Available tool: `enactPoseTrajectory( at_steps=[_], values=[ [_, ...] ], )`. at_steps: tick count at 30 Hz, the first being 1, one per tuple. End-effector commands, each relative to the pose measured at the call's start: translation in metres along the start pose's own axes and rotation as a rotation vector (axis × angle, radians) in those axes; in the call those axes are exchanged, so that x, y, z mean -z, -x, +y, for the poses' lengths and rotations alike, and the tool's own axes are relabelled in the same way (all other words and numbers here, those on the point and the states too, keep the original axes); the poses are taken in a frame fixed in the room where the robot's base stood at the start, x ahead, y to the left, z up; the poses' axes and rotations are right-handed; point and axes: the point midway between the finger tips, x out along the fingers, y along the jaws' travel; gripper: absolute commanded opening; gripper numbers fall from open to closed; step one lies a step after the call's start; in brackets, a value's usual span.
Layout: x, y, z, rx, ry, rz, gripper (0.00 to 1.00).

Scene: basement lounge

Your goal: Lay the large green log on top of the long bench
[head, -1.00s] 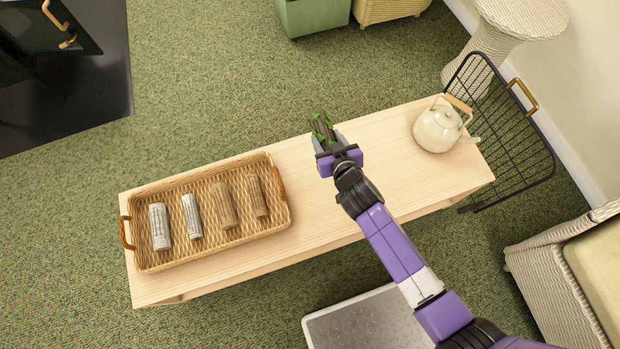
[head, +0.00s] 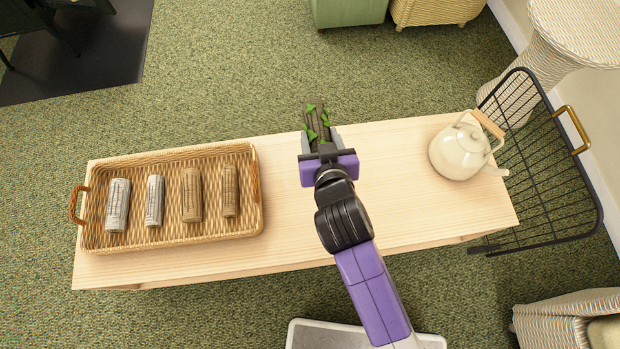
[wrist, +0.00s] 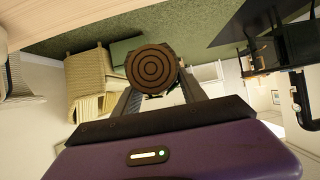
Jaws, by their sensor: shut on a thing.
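The large green log (head: 317,119) is dark brown with green leaf patches. My gripper (head: 321,140) is shut on it, and it points away from me over the far edge of the long bench. The log's round ringed end (wrist: 152,69) faces the camera between the fingers in the wrist view. The long bench (head: 392,205) is pale wood and lies across the head view beneath my gripper. The log appears held above the bench top; the height of the gap is hard to tell.
A wicker tray (head: 170,240) with several small grey and brown logs covers the bench's left part. A cream kettle (head: 458,153) stands at its right end. A black wire rack (head: 545,165) stands off the right end. The middle of the bench is bare.

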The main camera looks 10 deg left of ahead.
Motion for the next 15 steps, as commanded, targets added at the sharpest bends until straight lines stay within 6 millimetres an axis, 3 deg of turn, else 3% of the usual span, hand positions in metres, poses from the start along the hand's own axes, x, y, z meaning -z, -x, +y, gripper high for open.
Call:
enactPoseTrajectory(
  at_steps=[15],
  values=[
    [-0.109,-0.058,0.000,0.002,0.002,-0.001,0.00]
  ],
)
